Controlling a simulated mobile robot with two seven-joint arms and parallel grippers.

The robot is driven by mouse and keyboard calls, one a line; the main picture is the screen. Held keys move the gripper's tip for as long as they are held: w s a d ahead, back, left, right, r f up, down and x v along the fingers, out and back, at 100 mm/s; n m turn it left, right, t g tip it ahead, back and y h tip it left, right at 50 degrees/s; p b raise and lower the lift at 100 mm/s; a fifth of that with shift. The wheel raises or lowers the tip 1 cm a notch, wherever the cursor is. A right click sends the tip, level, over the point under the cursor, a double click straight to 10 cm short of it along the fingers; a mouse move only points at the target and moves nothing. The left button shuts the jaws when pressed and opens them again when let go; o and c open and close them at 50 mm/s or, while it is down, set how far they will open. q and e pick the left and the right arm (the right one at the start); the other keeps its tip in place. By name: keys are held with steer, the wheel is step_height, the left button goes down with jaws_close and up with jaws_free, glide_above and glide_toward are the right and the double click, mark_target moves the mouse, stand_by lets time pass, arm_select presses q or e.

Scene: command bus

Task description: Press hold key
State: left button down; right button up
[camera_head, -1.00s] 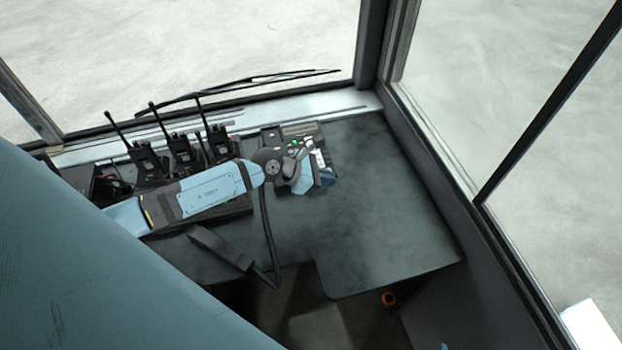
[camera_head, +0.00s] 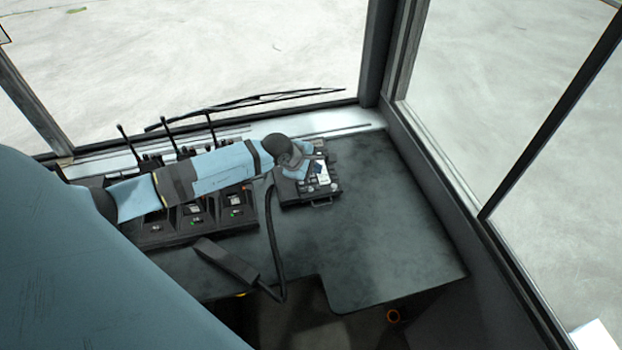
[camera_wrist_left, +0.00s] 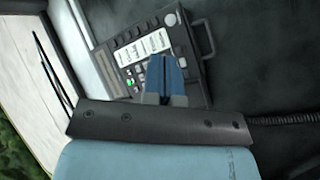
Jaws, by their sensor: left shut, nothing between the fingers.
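A dark console with keys (camera_head: 327,190) sits on the desk, partly covered by my left arm's hand in the head view. In the left wrist view the console (camera_wrist_left: 112,72) shows rows of dark keys, white label strips (camera_wrist_left: 152,44), a green-lit key (camera_wrist_left: 130,82) and a small display. I cannot read which key is hold. My left gripper (camera_wrist_left: 166,60) is shut and empty, its blue fingertips over the key area near the white labels. I cannot tell whether they touch. The fingers and wrist hide some keys. My right gripper is not in view.
Radios in charging cradles (camera_head: 195,213) stand left of the console, partly under my left arm. A black handset (camera_head: 226,260) lies at the desk's front, with a cord (camera_head: 272,235) running up. The desk (camera_head: 385,220) right of the console is clear. Windows border the back and right.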

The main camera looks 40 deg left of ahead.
arm_select(q)
steer(key=b, duration=0.5)
glide_toward(322, 188)
steer(key=x, duration=0.3)
steer(key=shift+w+d+f, duration=0.1)
steer(key=shift+w+d, duration=0.2)
steer(key=shift+w, duration=0.1)
steer(key=shift+f+b, duration=0.35)
stand_by(0.9)
steer(key=shift+w+a+f+b, duration=0.1)
steer(key=shift+f+b, duration=0.3)
steer(key=shift+b, duration=0.05)
